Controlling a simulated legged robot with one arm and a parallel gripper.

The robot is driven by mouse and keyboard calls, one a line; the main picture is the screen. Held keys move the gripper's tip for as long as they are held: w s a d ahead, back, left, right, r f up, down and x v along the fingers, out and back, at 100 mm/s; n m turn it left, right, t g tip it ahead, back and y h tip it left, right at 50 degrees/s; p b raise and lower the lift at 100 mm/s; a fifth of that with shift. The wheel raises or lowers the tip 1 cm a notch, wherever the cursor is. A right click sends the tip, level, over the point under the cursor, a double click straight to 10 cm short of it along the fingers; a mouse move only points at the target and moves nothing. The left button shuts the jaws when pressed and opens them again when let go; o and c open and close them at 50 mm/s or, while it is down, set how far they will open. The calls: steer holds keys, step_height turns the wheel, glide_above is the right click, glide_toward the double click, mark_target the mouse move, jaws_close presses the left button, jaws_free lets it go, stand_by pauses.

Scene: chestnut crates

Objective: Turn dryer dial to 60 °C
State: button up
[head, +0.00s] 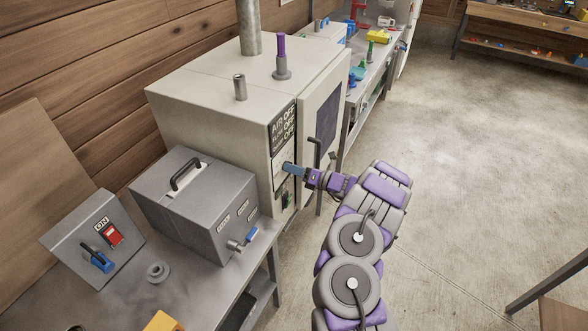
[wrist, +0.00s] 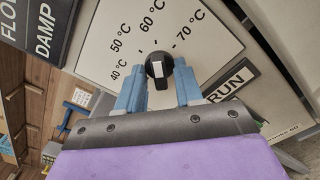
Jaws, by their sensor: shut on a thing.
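The dryer (head: 215,85) is a cream cabinet at the left centre of the head view. Its white scale plate (wrist: 100,48) carries marks for 40, 50, 60 and 70 °C. The black dial (wrist: 157,62) sits below the 60 °C label in the wrist view. A pale stripe on the dial runs roughly up and down, about in line with 60 °C; its exact reading is hard to tell. My gripper (wrist: 158,75) has its blue fingers on either side of the dial, shut on it. In the head view my gripper (head: 288,168) is at the dryer's front panel and hides the dial.
A RUN label (wrist: 230,84) is right of the dial. A grey box (head: 190,200) with a handle and a switch box (head: 92,240) stand on the metal bench (head: 190,297). A dark door handle (head: 318,152) is close to my wrist.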

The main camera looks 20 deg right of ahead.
steer(key=shift+w+d+r, duration=0.1)
steer(key=shift+r, duration=0.05)
stand_by(0.3)
steer(key=o, duration=0.6)
steer(key=shift+o, duration=0.3)
steer(key=shift+w, duration=0.1)
steer(key=shift+s+d, duration=0.1)
steer(key=shift+s, duration=0.1)
steer(key=p+v, duration=0.2)
steer(key=v, duration=1.5)
steer(key=shift+f, duration=0.3)
steer(key=shift+d, duration=0.15)
